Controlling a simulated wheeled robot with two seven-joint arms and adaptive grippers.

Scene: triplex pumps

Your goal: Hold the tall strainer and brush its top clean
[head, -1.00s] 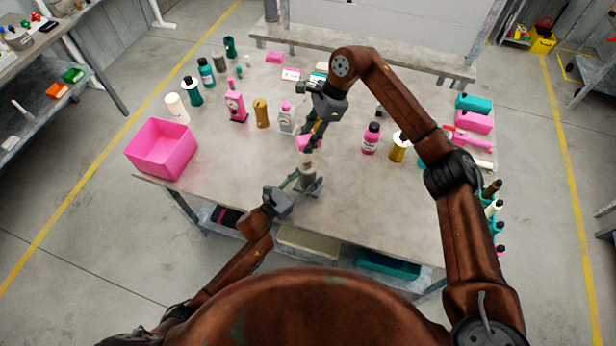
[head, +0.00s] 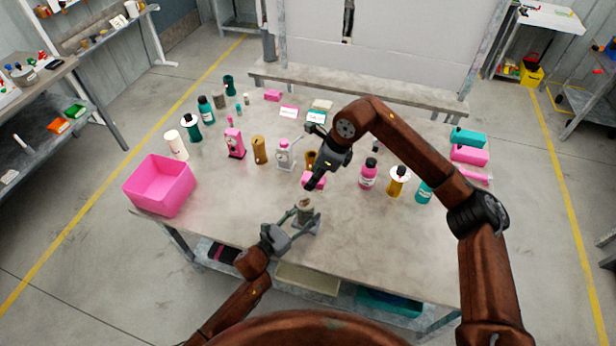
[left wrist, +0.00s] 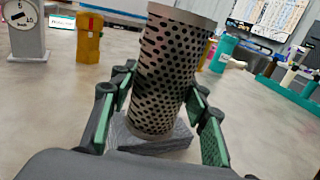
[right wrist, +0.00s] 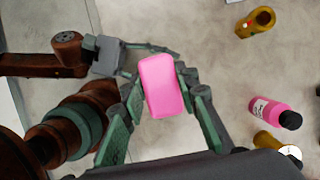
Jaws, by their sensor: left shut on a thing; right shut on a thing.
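The tall strainer (head: 305,208) is a grey-brown perforated cylinder near the front edge of the table. In the left wrist view the strainer (left wrist: 168,75) leans slightly, with its lower end at a grey block (left wrist: 150,140). My left gripper (head: 298,222) is shut on the strainer, with a green-padded finger on each side low down. My right gripper (head: 319,172) is shut on a pink block-shaped brush (head: 314,181), which is above and slightly right of the strainer top. In the right wrist view the brush (right wrist: 163,86) hides the strainer; I cannot see bristles or contact.
A pink bin (head: 160,187) stands at the table's left. A pink bottle (head: 368,174) and a yellow one (head: 397,182) stand right of my right gripper. The front right tabletop (head: 390,245) is clear.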

